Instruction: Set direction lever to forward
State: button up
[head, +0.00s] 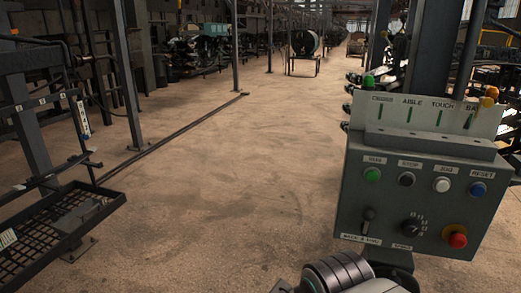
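A grey-green control box (345,200) stands at the right in the head view. Its direction lever (368,216) is at the lower left of the front face. It is a small dark lever with its knob up, standing about upright. A white label (361,239) sits below it; its small text is hard to read. I cannot tell clearly which setting the lever is in. Part of my own arm shows at the bottom edge below the box, apart from the lever. My gripper's fingers are not in view.
Green (373,174), black (406,179), white (442,185) and blue (478,189) buttons line the box above a black dial (411,227) and a red stop knob (457,238). A wire-mesh rack (60,225) stands left. The floor (220,180) between is clear.

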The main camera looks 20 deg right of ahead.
aim_at(369, 215)
jog(key=z, duration=1.75)
